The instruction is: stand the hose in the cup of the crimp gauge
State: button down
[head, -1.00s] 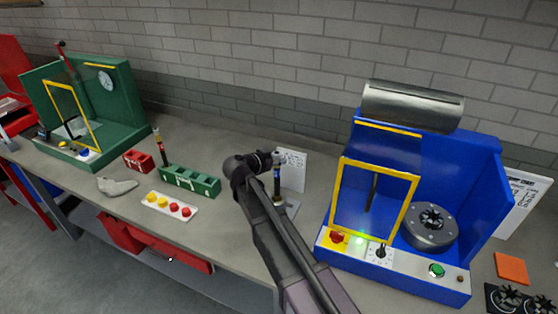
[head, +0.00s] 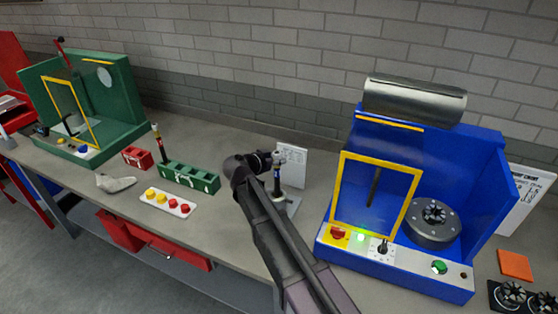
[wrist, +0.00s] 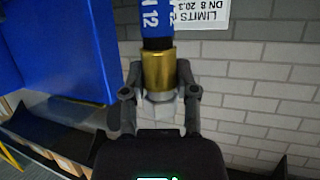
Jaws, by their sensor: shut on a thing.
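The hose (head: 277,180) is a short, dark, upright piece with a blue band. In the wrist view its blue band (wrist: 170,24) bears white lettering, beside a brass ferrule (wrist: 158,70). My gripper (wrist: 160,98) is shut on the metal end fitting by the ferrule. In the head view my gripper (head: 277,157) is at the hose's top end. The crimp gauge (head: 292,206) shows as a small grey base at the hose's lower end. Its cup is hidden or too small to make out, so I cannot tell whether the hose is inside it.
A blue crimping machine (head: 330,232) with a yellow-framed guard stands close on the right. A white printed card (head: 293,165) is behind the hose. A green rack (head: 190,178), a button tray (head: 167,203) and a red bin (head: 137,158) lie left. The brick wall bounds the back.

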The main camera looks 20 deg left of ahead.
jog(key=shift+c, duration=1.5)
grip_release()
